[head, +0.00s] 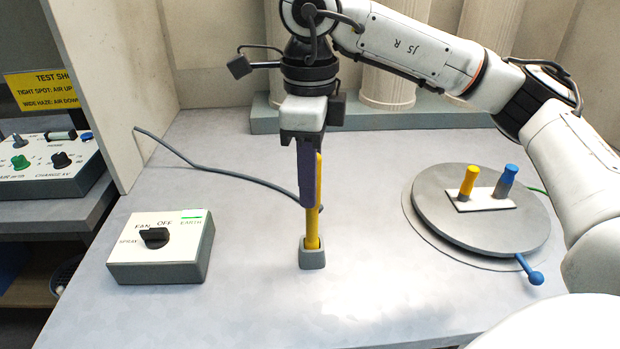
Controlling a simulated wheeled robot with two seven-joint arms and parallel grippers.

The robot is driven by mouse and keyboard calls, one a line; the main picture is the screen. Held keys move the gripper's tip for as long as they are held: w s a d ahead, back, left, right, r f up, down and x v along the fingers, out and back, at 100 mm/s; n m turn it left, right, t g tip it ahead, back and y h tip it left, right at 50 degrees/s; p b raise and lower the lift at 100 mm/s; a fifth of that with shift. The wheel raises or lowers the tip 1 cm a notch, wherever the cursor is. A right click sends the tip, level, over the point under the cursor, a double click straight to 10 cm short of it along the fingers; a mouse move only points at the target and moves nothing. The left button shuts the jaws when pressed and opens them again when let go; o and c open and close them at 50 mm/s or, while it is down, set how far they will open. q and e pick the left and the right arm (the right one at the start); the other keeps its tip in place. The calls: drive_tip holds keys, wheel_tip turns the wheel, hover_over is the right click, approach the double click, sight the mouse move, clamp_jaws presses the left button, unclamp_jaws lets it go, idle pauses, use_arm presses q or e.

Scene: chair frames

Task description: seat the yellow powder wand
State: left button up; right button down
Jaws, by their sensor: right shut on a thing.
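The yellow powder wand (313,228) stands nearly upright, a long thin rod. My right gripper (308,200) points straight down and is shut on its upper part. The dark fingers hide much of the wand's left side. The wand's lower end meets the small grey block-shaped holder (312,260) on the table. The end appears to be at or inside the holder's mouth; how deep it sits I cannot tell. My left gripper is out of view.
A switch box (158,262) marked FAN, OFF, SPRAY stands at left. A grey turntable (440,218) at right carries a yellow peg (467,184) and a blue peg (507,180). A dark cable (230,177) runs behind the wand. The front table is clear.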

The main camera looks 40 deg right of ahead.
drive_tip(key=c, duration=1.5)
unclamp_jaws()
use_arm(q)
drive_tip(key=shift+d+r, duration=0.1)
use_arm(e)
wheel_tip(320, 180, up, 3)
drive_tip(key=shift+w+r, duration=0.1)
drive_tip(key=shift+r, duration=0.05)
wheel_tip(320, 180, up, 6)
drive_tip(key=shift+r+p, duration=0.15)
drive_tip(key=shift+p, duration=0.85)
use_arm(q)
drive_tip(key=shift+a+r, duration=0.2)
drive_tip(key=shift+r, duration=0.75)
use_arm(e)
drive_tip(key=shift+r, duration=0.35)
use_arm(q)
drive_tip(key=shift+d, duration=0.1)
